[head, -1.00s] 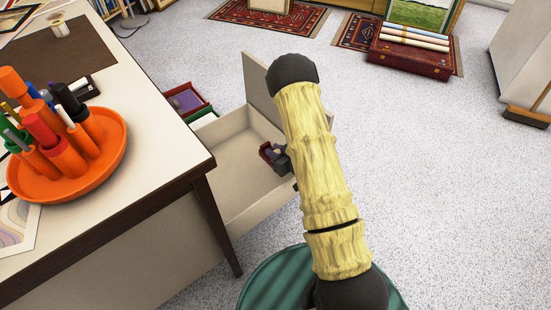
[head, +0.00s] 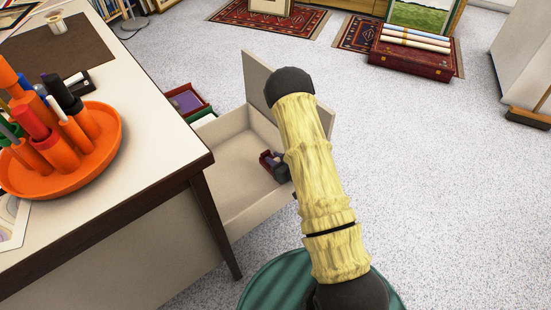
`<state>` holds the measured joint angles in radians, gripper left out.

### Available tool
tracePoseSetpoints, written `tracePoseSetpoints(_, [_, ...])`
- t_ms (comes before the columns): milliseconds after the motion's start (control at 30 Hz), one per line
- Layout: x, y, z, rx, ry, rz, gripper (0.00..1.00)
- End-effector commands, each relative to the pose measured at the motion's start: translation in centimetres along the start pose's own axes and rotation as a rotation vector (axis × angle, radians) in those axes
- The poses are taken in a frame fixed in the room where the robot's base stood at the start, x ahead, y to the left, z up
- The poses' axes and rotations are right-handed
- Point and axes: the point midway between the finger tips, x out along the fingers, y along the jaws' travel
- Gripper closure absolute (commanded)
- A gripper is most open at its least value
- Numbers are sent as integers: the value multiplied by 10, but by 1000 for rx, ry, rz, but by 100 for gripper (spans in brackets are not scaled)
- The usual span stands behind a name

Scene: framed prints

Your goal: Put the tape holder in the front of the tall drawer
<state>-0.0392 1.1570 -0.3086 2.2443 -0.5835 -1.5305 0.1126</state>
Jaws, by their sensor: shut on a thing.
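The open tall drawer (head: 235,139) is pale cream and sticks out to the right from under the desk. Its taller front panel (head: 258,84) stands at its right side, partly covered by my arm. The tape holder (head: 268,161), small, dark red with a purple-grey part, is in the right part of the drawer, toward the front panel. Whether it touches the drawer floor I cannot tell. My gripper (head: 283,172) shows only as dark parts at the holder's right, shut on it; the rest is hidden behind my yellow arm.
The cream desk (head: 160,150) is at left, its dark-edged corner close to the drawer. An orange pen holder (head: 103,152) and a tape roll (head: 56,24) stand on it. A red tray (head: 187,101) lies beyond the drawer. Open speckled floor is at right.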

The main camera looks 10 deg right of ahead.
Motion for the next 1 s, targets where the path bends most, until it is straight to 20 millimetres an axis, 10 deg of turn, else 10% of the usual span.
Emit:
tracePoseSetpoints(233, [2,0,2,-1,3,0,100])
tracePoseSetpoints(267, [2,0,3,0,0,-1,72])
tracePoseSetpoints(367, [2,-1,3,0,0,-1,56])
tracePoseSetpoints(833, [-5,-1,-13,-2,1,-2,56])
tracePoseSetpoints(1000, [-36,0,-11,5,-4,2,56])
